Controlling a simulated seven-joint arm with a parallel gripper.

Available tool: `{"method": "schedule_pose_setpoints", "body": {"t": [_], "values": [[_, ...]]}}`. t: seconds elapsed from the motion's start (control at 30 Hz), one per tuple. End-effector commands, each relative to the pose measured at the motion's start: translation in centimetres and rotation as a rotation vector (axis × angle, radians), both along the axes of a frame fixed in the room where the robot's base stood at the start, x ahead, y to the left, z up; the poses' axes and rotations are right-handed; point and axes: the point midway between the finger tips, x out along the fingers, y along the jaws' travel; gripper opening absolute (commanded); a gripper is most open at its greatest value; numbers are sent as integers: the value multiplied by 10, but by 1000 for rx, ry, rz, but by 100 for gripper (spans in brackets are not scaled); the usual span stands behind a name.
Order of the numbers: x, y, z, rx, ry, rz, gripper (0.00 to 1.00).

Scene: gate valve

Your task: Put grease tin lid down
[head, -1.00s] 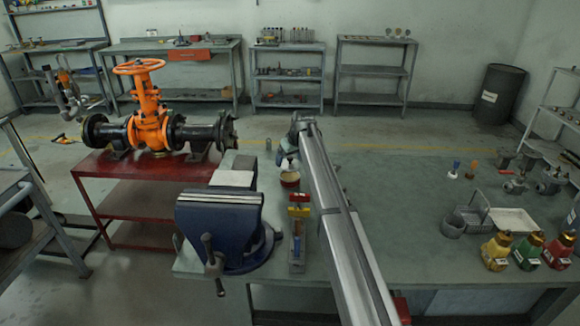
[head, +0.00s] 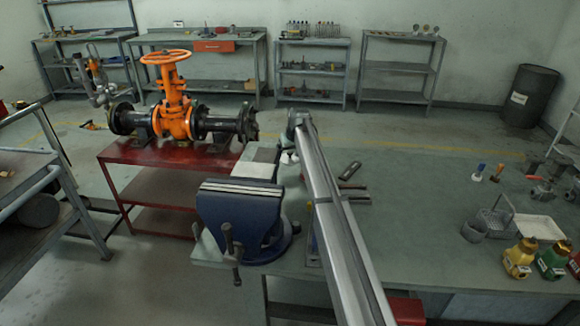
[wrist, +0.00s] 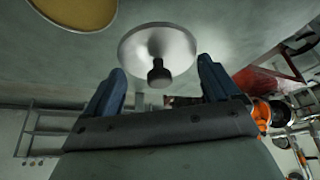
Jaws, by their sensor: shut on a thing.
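The grease tin lid (wrist: 143,43) is a silver disc with a dark knob (wrist: 158,74), seen ahead of my gripper in the wrist view. My gripper (wrist: 160,66) has its two blue fingers on either side of the knob and is shut on the lid. The open grease tin (wrist: 82,9), filled with yellow grease, is cut off at the top left of the wrist view, apart from the lid. In the head view my arm covers the tin, and the lid cannot be made out. Whether the lid touches the bench is unclear.
A blue vise (head: 240,222) stands at the front left of the green bench (head: 420,215). Dark tools (head: 350,182) lie right of my arm. The bench middle is clear.

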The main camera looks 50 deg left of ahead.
Motion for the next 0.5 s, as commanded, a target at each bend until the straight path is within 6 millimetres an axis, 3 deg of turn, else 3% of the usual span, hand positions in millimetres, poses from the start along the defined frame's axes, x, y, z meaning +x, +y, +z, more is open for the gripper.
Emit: {"method": "schedule_pose_setpoints", "body": {"t": [0.5], "values": [[0,0,-55,0,1,0,61]]}}
